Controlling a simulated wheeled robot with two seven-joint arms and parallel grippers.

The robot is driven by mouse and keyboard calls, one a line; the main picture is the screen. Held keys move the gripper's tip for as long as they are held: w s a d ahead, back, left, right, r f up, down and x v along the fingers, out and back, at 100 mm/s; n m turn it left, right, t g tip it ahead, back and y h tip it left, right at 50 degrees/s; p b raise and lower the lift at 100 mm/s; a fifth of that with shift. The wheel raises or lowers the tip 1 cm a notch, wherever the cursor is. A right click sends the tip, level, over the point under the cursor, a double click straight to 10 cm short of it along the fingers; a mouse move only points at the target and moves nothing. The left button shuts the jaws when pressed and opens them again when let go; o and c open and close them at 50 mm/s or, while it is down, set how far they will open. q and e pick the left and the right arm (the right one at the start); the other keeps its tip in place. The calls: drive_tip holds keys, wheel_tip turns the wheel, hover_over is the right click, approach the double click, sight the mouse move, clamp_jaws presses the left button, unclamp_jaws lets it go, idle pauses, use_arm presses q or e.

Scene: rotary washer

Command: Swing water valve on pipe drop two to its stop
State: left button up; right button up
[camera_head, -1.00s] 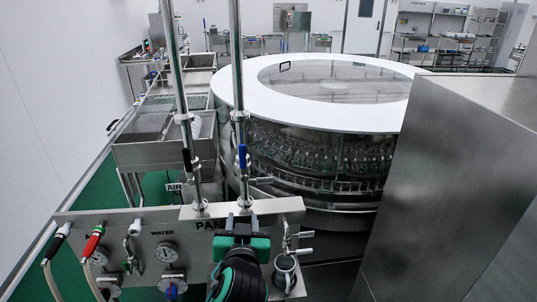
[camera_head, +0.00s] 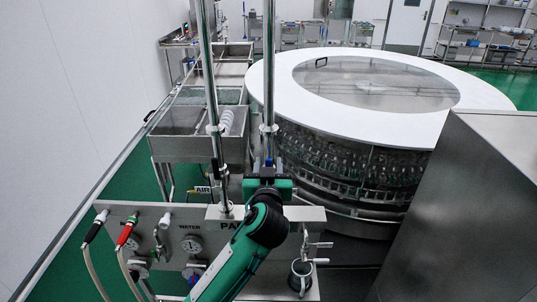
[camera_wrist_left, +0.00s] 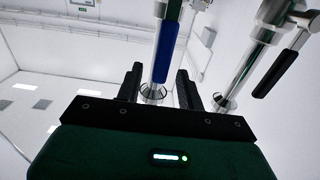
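Two upright steel pipe drops rise from the panel. The right-hand pipe (camera_head: 268,60) carries a valve with a blue lever handle (camera_head: 268,162), mostly hidden by my gripper in the head view. In the left wrist view the blue handle (camera_wrist_left: 168,50) runs along the pipe. My left gripper (camera_head: 267,172) is at this handle. In the left wrist view its fingers (camera_wrist_left: 160,70) are open, one on each side of the handle and pipe, with gaps showing. The left-hand pipe (camera_head: 209,70) has a valve with a black handle (camera_wrist_left: 276,74). My right gripper is out of view.
The round washer (camera_head: 350,165) with a white top ring stands behind. A large steel cabinet (camera_head: 460,210) closes off the right. Steel sinks (camera_head: 185,147) stand behind left.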

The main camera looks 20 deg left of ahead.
use_arm(q)
drive_tip(key=shift+x, duration=0.9)
drive_tip(key=shift+c, duration=0.2)
clamp_jaws()
